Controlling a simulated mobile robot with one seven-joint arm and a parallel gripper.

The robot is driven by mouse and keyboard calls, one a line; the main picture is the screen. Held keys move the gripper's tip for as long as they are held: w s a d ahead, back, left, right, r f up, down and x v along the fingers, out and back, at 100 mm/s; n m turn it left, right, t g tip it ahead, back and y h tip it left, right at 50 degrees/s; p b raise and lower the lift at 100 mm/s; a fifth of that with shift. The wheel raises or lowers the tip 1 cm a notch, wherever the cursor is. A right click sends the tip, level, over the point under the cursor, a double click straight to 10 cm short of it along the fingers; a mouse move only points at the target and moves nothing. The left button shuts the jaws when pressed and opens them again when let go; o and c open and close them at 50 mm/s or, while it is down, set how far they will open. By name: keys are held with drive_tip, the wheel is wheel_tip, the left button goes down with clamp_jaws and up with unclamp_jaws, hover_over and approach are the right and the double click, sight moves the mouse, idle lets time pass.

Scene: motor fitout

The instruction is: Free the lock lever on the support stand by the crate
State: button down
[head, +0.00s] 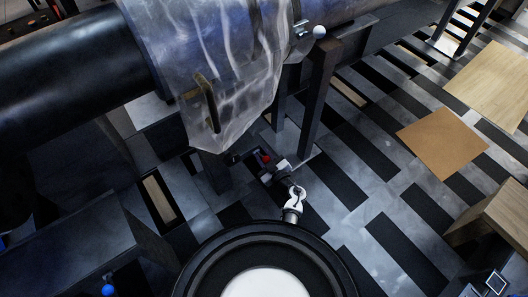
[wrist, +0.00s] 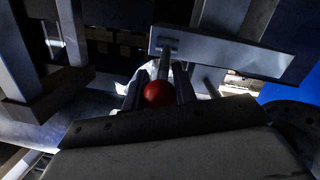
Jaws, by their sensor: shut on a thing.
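A lock lever with a red ball knob (wrist: 158,93) is in the middle of the wrist view. Its thin rod runs up to a grey metal bar of the support stand (wrist: 230,55). My gripper (wrist: 161,90) has one dark finger on each side of the red ball and is shut on it. In the head view the red ball (head: 265,158) shows small beside my gripper (head: 270,166), low by the stand's legs under the big dark cylinder. The finger contact is too dark and small to see well there. I cannot tell which thing is the crate.
A large dark cylinder (head: 75,75) draped with clear plastic sheeting (head: 225,60) hangs over the stands. A white ball knob (head: 319,31) tops a post nearby. A dark bench (head: 75,240) is at lower left, a wooden box (head: 500,215) at right. Floor near the brown sheet (head: 443,143) is open.

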drive_tip(key=shift+w+a+r+g+h+p, duration=0.15)
drive_tip(key=shift+r+g+p, duration=0.15)
drive_tip(key=shift+p, duration=0.85)
drive_tip(key=shift+d+r+g+h+p, duration=0.15)
drive_tip(key=shift+r+g+p, duration=0.15)
drive_tip(key=shift+p, duration=0.8)
drive_tip(key=shift+a+p, duration=0.1)
drive_tip(key=shift+p, duration=0.2)
drive_tip(key=shift+f, duration=0.2)
drive_tip(key=c, duration=1.1)
unclamp_jaws()
drive_tip(key=v, duration=1.3)
drive_tip(key=shift+s+r, duration=0.3)
